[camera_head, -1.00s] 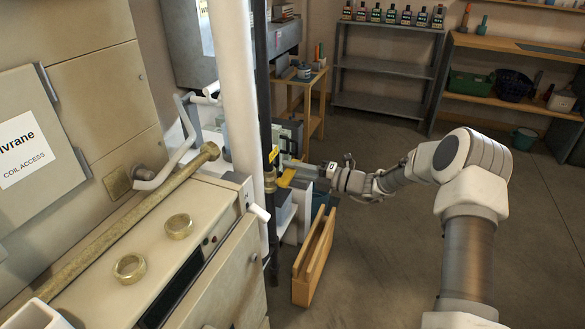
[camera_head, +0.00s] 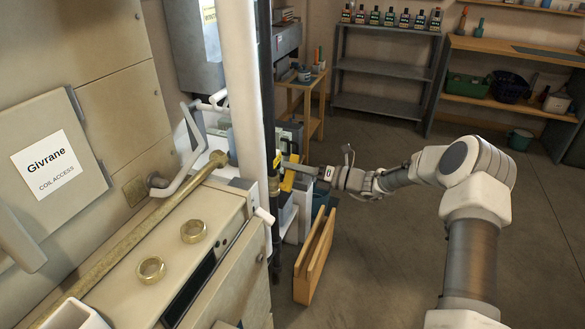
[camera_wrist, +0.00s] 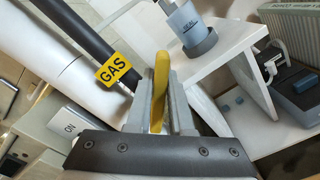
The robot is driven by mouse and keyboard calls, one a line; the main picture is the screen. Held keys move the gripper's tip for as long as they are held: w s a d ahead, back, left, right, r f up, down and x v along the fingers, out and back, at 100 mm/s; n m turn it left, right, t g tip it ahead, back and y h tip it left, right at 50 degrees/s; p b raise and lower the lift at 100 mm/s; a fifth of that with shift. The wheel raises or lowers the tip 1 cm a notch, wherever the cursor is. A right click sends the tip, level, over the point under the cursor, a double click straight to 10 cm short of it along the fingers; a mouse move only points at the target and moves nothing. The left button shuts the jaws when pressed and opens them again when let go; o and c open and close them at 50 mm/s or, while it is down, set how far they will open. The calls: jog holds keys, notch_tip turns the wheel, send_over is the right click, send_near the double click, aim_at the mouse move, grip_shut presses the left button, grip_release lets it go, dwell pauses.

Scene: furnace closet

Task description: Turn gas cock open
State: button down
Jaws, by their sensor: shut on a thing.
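The gas cock's yellow lever (camera_head: 288,181) sits on the dark vertical gas pipe (camera_head: 266,90), beside the furnace's front corner. In the wrist view the lever (camera_wrist: 161,72) stands between my two grey fingers, its rounded end showing past them. My gripper (camera_head: 291,175) is shut on the lever, reaching in from the right. A yellow GAS tag (camera_wrist: 117,70) is on the dark pipe (camera_wrist: 72,28), left of my fingers. The cock's body is mostly hidden behind my gripper and the lever.
A white pipe (camera_head: 245,70) runs upright beside the gas pipe. The beige furnace (camera_head: 225,255) fills the left, with a long brass pipe and two brass rings on top. A wooden piece (camera_head: 312,262) stands on the floor below my wrist. Floor to the right is clear.

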dwell(0.5)
jog(key=c, duration=0.8)
grip_release()
jog(key=shift+s+d, duration=0.1)
jog(key=p+v, duration=0.2)
jog(key=v, duration=1.5)
jog(key=shift+p, duration=0.4)
jog(key=shift+s+d, duration=0.1)
